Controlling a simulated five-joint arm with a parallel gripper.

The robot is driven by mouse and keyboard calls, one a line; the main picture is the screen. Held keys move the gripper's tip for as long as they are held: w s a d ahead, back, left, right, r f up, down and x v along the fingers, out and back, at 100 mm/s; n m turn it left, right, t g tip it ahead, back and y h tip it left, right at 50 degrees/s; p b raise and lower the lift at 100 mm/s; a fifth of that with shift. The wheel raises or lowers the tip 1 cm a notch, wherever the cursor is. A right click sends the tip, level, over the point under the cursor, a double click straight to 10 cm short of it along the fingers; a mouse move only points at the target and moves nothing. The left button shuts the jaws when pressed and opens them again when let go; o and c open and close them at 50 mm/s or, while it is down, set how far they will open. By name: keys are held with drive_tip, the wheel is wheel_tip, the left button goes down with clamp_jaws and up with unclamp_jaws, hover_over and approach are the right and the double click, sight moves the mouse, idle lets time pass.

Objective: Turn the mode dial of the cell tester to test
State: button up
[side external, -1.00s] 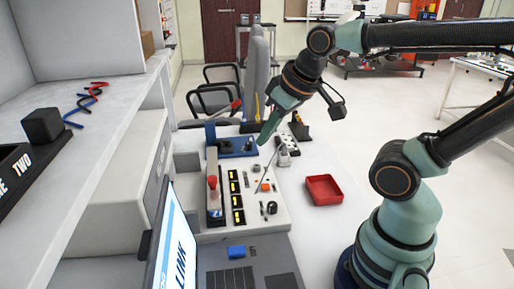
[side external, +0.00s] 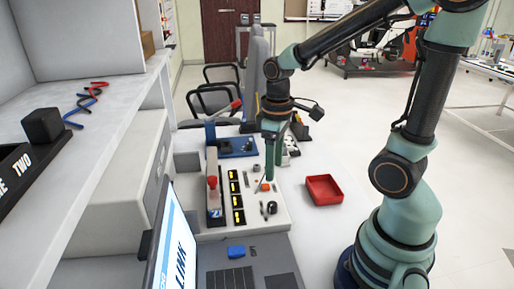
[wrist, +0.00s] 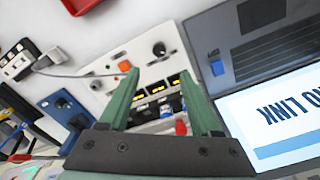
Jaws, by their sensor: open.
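The cell tester (side external: 250,218) is a white panel with a row of black cell slots with yellow labels, an orange button (side external: 265,187) and small switches. A round black knob (side external: 272,208), which looks like the mode dial, sits near its front right. In the wrist view the knob (wrist: 159,48) shows beyond my fingertips, slightly above the gap between them. I cannot read its pointer or markings. My gripper (side external: 269,178) points straight down over the panel, behind the knob and near the orange button. In the wrist view my gripper (wrist: 160,73) is open and empty, its green fingers apart.
A blue fixture with a lever (side external: 238,147) and a power strip (side external: 291,146) are behind. A red tray (side external: 324,190) lies to the right, an open laptop (side external: 245,276) in front. A thin cable crosses near the panel.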

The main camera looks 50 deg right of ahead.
sight(273, 204)
wheel_tip(273, 204, down, 12)
drive_tip(key=shift+d+f, duration=0.1)
idle(0.5)
clamp_jaws()
